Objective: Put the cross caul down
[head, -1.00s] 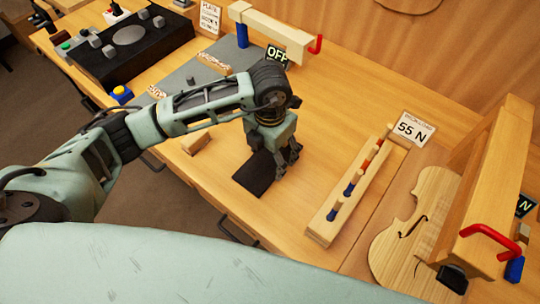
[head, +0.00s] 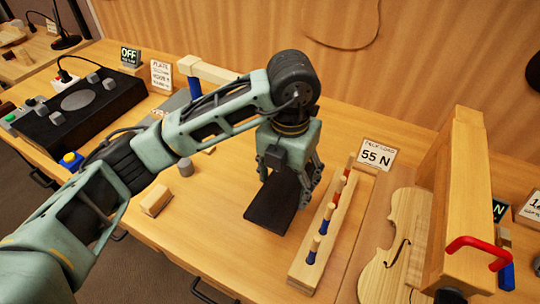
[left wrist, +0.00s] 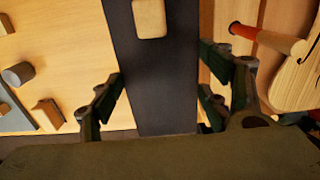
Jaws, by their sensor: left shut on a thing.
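A dark flat bar, which I take to be the cross caul (head: 268,208), is between the fingers of my left gripper (head: 286,184), near the wooden peg rack. In the left wrist view the dark bar (left wrist: 155,85) runs from top to bottom and fills the gap between the fingers of the left gripper (left wrist: 162,95), which is shut on it. A pale wooden block (left wrist: 149,18) shows over its far end. I cannot tell whether the bar touches the bench. My right gripper is not in view.
The peg rack (head: 298,272) stands just right of the bar. Beyond it are a violin plate (head: 385,275) and a wooden clamp frame with a red handle (head: 470,245). A small wooden block (head: 156,200) and grey cylinder (head: 185,168) sit left on the bench.

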